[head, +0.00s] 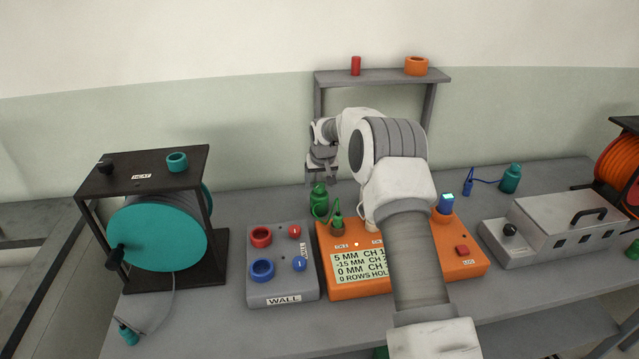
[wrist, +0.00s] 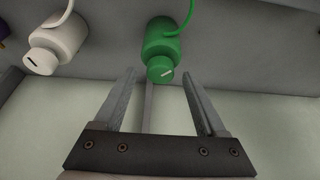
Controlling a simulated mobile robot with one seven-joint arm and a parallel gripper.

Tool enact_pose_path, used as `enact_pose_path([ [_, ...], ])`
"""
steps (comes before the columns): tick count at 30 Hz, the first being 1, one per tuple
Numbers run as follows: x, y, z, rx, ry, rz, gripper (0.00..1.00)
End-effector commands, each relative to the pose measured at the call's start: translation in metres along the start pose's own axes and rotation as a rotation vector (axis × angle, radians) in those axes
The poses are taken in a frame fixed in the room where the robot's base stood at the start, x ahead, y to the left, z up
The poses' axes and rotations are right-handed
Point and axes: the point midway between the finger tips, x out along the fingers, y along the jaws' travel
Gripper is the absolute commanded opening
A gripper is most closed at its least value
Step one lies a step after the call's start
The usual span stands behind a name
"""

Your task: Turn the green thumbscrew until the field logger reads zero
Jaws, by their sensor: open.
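A green sensor body (head: 318,203) stands behind the orange field logger (head: 445,263), joined to it by a green cable. In the wrist view the green body (wrist: 160,38) shows a smaller round green thumbscrew (wrist: 160,69) with a pale mark across its end. My gripper (head: 321,178) is just above the green body in the head view. In the wrist view its open fingers (wrist: 159,75) point at the thumbscrew, which lies between the lines of the tips, with nothing gripped. The logger display (head: 360,266) shows 5 MM, -15 MM, 0 MM and 0 ROWS; my arm hides its right part.
A white body (wrist: 48,50) with a dark-marked knob is left of the green one in the wrist view. A grey WALL box (head: 282,285), teal reel (head: 158,243), shelf (head: 385,76), blue plug (head: 446,204), teal body (head: 510,178) and metal case (head: 560,225) are around.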

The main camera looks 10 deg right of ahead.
Motion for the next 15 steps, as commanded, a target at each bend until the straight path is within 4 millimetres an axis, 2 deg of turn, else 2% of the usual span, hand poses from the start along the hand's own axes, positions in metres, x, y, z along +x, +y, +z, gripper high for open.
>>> enact_pose_path([
  [3,0.0061,-0.0003,0.0002,0.000,0.000,0.000,0.73],
  [12,0.0075,-0.0003,0.0001,-0.001,0.000,0.000,0.73],
  [15,0.0074,-0.0002,0.0002,-0.001,0.000,0.000,0.56],
])
